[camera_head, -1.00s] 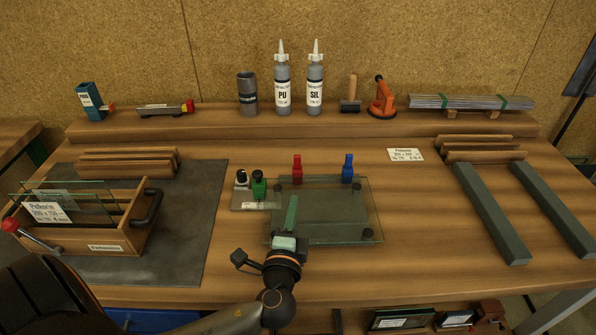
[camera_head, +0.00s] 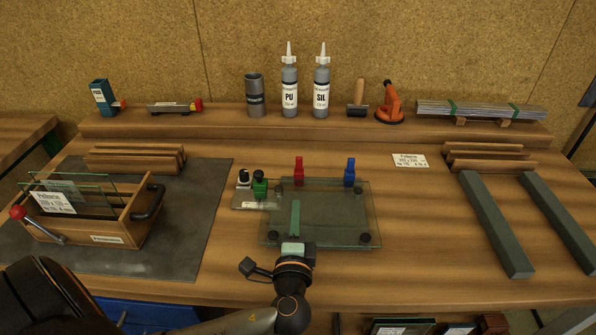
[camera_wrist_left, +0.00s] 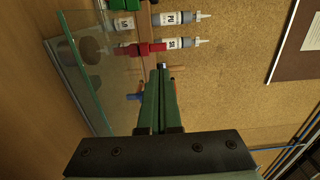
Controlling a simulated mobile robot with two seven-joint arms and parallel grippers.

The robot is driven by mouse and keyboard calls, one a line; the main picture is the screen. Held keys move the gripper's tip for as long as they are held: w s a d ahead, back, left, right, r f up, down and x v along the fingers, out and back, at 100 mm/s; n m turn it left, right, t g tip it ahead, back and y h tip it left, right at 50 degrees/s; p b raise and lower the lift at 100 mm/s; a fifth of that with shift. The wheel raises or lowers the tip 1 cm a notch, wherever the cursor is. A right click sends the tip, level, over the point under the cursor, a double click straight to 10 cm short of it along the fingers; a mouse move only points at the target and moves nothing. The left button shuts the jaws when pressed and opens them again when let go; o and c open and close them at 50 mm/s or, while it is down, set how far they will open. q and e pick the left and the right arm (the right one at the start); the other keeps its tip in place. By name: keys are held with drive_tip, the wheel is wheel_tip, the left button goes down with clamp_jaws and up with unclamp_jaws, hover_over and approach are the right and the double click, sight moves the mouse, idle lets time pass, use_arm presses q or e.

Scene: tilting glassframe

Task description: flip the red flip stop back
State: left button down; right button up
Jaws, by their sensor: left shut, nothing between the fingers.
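The red flip stop (camera_head: 298,170) stands upright at the back edge of the glass plate on the bench. It also shows in the left wrist view (camera_wrist_left: 145,49), just beyond my fingertips. A blue flip stop (camera_head: 349,170) stands to its right; part of it shows in the wrist view (camera_wrist_left: 134,97). My left gripper (camera_head: 295,203) is over the front half of the glass plate (camera_head: 340,215), fingers pointing back toward the red stop. Its green fingers (camera_wrist_left: 161,80) are shut and empty. In the head view the fingertips are apart from the red stop. My right gripper is not in view.
A wooden glass rack (camera_head: 135,228) is on the dark mat at left. Two grey bars (camera_head: 497,225) lie at right. PU and SIL bottles (camera_head: 321,88) stand on the rear shelf.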

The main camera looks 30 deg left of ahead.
use_arm(q)
drive_tip(key=p, duration=0.1)
approach(299, 164)
drive_tip(key=x, duration=0.5)
drive_tip(key=shift+a+r, duration=0.15)
drive_tip(key=shift+x, duration=0.9)
drive_tip(key=shift+w, duration=0.1)
